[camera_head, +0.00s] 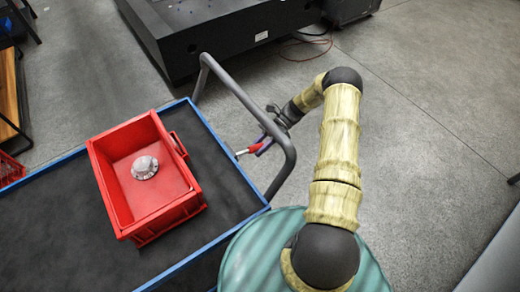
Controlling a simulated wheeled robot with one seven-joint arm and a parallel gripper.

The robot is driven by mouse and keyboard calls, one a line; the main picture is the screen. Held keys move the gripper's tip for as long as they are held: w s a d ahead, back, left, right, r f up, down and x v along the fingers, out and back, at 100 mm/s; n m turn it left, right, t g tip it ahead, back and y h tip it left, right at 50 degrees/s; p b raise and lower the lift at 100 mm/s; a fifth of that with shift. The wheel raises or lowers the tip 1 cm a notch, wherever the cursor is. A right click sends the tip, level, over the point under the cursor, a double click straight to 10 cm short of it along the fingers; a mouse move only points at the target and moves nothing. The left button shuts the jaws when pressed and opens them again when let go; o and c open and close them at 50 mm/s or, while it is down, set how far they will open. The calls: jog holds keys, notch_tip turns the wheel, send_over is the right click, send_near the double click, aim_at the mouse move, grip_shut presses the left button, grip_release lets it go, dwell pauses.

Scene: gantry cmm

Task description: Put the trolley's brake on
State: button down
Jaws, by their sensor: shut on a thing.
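The trolley (215,131) has a dark deck, a blue rim and a grey tubular push handle (233,86) on its right end. A small red brake lever (248,150) with a pale tip shows at that end, inside the handle's frame. My gripper (262,146) reaches across the handle from the right and is shut on the lever. The fingers are small and dark here, and they hide part of the lever. The lever's pivot and the wheels are not visible.
A red crate (110,196) stands on the trolley with a silver round part (145,167) inside. A large black machine base (195,40) is behind, with a reddish cable (303,50) on the floor. Grey floor to the right is clear.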

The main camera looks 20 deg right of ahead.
jog(key=shift+a+f+g+y+b, duration=0.15)
jog(key=shift+f+y+b, duration=0.2)
jog(key=shift+f+b, duration=0.2)
jog(key=shift+a+f+g+y+b, duration=0.15)
jog(key=shift+f+y+b, duration=0.25)
jog(key=shift+b, duration=0.1)
jog(key=shift+f, duration=0.1)
jog(key=shift+s+a+y+b, duration=0.1)
jog(key=shift+y+b, duration=0.15)
jog(key=shift+b, duration=0.05)
jog(key=c, duration=1.2)
grip_release()
jog(key=shift+o, duration=0.2)
jog(key=b+v, duration=0.3)
jog(key=v, duration=0.9)
